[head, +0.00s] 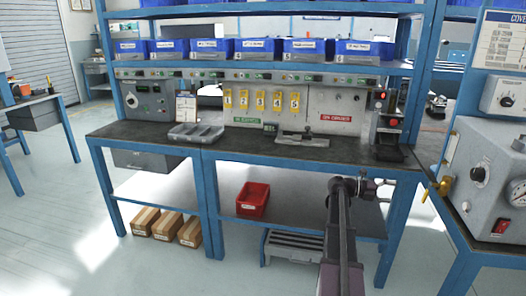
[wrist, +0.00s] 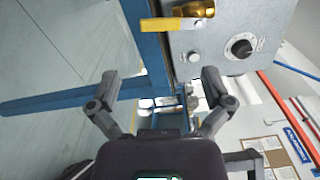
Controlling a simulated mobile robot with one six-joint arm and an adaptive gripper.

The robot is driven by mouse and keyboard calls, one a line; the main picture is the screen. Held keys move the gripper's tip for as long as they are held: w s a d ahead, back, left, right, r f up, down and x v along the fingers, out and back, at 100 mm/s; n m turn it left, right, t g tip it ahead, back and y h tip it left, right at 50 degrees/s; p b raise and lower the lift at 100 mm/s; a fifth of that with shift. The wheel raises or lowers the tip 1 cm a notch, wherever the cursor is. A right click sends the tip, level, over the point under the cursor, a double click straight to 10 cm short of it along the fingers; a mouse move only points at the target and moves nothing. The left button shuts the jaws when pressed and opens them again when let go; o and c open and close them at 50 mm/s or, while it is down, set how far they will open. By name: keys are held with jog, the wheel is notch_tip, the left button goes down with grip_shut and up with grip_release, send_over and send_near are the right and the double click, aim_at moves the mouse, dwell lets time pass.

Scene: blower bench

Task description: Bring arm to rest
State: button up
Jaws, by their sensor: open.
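My arm (head: 341,235) reaches forward from the lower edge of the head view, in front of the right part of the bench. My gripper (wrist: 160,82) is open in the wrist view, its two dark fingers spread wide with nothing between them. In the head view the arm's far end is small and dark, and its fingers are hard to make out. Beyond the fingers in the wrist view is a grey panel box (wrist: 225,40) with a black knob, and a brass valve (wrist: 198,10) with a yellow handle (wrist: 160,24). The fingers appear apart from these.
The blue-framed bench (head: 150,133) holds a grey tray (head: 196,132) and a metal fixture (head: 300,138). A red bin (head: 253,200) is on its lower shelf. The grey machine box (head: 490,180) stands close on the right. Open floor (head: 60,220) lies at the left.

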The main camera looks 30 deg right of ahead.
jog(key=w+a+f+m+t+y, duration=0.25)
jog(key=w+a+f+m, duration=0.2)
jog(key=a, duration=0.65)
jog(key=w+a+f+m+t+y, duration=0.1)
jog(key=w+a+f+m+t, duration=0.35)
jog(key=a, duration=0.55)
jog(key=w+a+f+m+t+y, duration=0.25)
jog(key=a+f+m, duration=0.2)
jog(key=a, duration=0.65)
jog(key=s+a+f+m+t+y, duration=0.15)
jog(key=a+m, duration=0.25)
jog(key=a, duration=0.7)
jog(key=a+f+m+t+y, duration=0.1)
jog(key=a+f+m+y, duration=0.2)
jog(key=a, duration=0.7)
jog(key=a+f+m+t+y, duration=0.1)
jog(key=a+m+y, duration=0.3)
jog(key=a, duration=0.7)
notch_tip(320, 180, up, 34)
jog(key=h+p, duration=0.1)
jog(key=p, duration=3.2)
jog(key=shift+s+d+m, duration=0.15)
jog(key=shift+m, duration=0.2)
jog(key=shift+f+h, duration=0.1)
jog(key=shift+h, duration=0.15)
jog(key=shift+c, duration=0.2)
